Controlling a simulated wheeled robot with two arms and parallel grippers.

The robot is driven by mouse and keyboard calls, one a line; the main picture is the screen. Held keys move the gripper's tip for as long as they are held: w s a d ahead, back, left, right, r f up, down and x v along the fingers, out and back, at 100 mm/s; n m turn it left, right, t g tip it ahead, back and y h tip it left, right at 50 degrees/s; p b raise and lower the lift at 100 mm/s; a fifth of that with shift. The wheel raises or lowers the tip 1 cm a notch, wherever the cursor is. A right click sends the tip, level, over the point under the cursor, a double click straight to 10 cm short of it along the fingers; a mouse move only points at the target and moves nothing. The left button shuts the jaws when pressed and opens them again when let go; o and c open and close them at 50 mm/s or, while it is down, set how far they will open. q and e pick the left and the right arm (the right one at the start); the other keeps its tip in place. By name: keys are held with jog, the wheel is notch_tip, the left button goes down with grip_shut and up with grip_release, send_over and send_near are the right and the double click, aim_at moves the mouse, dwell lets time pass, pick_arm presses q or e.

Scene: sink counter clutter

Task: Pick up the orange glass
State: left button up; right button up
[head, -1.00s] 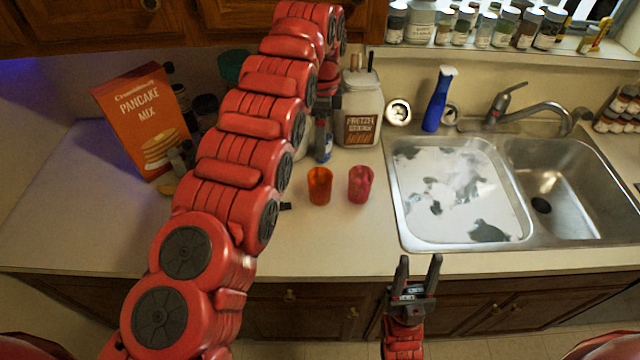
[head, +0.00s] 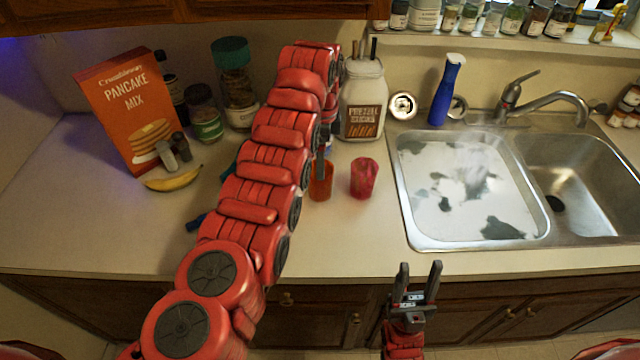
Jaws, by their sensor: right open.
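The orange glass (head: 321,188) stands upright on the counter, left of a pinkish-red glass (head: 364,179). My left arm reaches over the counter from the lower left. Its gripper (head: 320,168) points down at the orange glass, with a dark finger overlapping the rim. The arm hides most of this gripper, so I cannot tell its opening or whether the finger is inside or in front of the glass. My right gripper (head: 419,284) is open and empty, in front of the counter edge, below the sink.
A pretzel jar (head: 363,100) stands behind the glasses. A blue bottle (head: 447,90) and the double sink (head: 400,200) are to the right. A pancake mix box (head: 137,112), banana (head: 173,179) and jars (head: 236,90) stand left. The counter in front of the glasses is clear.

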aim_at(320, 182)
pick_arm(q)
jog(key=shift+w+a+f+p, duration=0.1)
jog(key=shift+f+p, duration=0.65)
jog(key=shift+f, duration=0.6)
jog(key=shift+w+a+f+p, duration=0.1)
jog(key=shift+f+p, duration=0.6)
jog(key=shift+f, duration=0.65)
jog(key=shift+f+b, duration=0.5)
jog(key=shift+f, duration=1)
jog(key=shift+r, duration=0.1)
jog(key=c, duration=1.3)
jog(key=shift+c, duration=0.2)
